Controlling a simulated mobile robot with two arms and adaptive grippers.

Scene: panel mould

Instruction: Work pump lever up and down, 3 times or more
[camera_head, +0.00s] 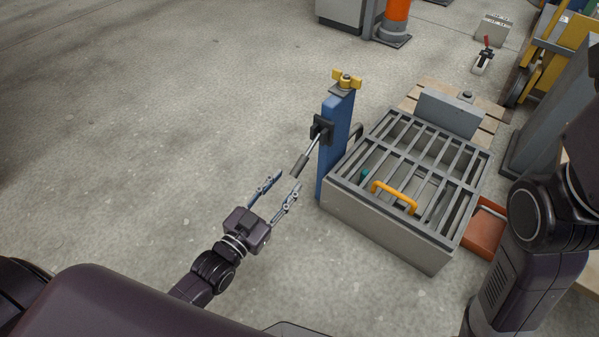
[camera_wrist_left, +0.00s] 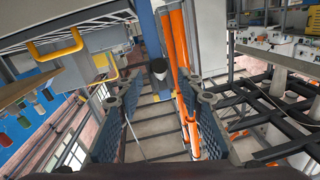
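The pump lever (camera_head: 306,155) is a thin metal rod with a dark grip. It slopes down and left from a black bracket on a blue post (camera_head: 335,130) with a yellow top knob. My left gripper (camera_head: 287,182) is open, its two fingers pointing at the lever's grip end, just below and left of it. In the left wrist view the dark grip end (camera_wrist_left: 159,69) shows end-on in front of the blue post, between and beyond the open fingers (camera_wrist_left: 160,92). I see nothing held. My right arm shows at the right edge, but its gripper is out of view.
A grey box with a barred top (camera_head: 350,202) and a yellow handle (camera_head: 394,195) stands right of the post. An orange-red tray (camera_head: 484,228) lies beyond its right side. A wooden pallet (camera_head: 433,86) is behind. The floor left of the post is clear.

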